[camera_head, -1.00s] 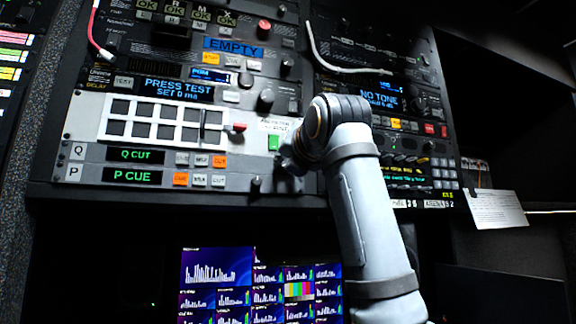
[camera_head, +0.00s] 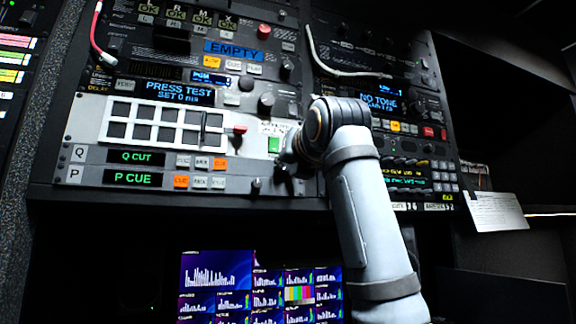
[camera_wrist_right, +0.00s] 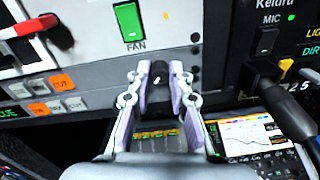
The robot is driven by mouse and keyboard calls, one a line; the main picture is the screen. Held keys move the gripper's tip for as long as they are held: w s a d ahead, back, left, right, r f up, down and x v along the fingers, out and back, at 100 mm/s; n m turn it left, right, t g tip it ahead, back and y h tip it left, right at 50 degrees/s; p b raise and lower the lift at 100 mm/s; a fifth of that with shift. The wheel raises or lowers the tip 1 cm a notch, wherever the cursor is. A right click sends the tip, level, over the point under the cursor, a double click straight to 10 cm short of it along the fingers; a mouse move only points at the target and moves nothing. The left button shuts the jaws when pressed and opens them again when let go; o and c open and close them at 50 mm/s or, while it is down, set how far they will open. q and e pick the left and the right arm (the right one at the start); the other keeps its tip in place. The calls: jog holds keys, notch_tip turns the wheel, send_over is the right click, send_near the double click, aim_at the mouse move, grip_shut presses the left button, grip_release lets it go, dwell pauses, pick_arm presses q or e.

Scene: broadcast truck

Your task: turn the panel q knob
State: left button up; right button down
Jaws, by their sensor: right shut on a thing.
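The panel's Q row (camera_head: 79,153) shows a green "Q CUT" display (camera_head: 136,157), with the "P CUE" display (camera_head: 133,178) below it. My right gripper (camera_head: 285,170) is at the right end of the Q row, mostly hidden by its own wrist. In the right wrist view its fingers (camera_wrist_right: 159,82) are shut on a small dark knob (camera_wrist_right: 158,69) on the grey panel, below the green FAN switch (camera_wrist_right: 129,21). The fingers cover most of the knob, and its pointer cannot be made out. My left gripper is not in view.
A red-handled lever (camera_head: 238,129) and the green switch (camera_head: 273,145) are close above my right gripper. A small knob (camera_head: 256,186) sits to its left on the P row. A black cable plug (camera_wrist_right: 262,80) is to its right in the wrist view. Monitors (camera_head: 215,275) are below.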

jog(key=c, duration=1.2)
grip_release()
jog(key=shift+s, duration=0.25)
jog(key=v, duration=1.1)
jog(key=shift+s, duration=0.25)
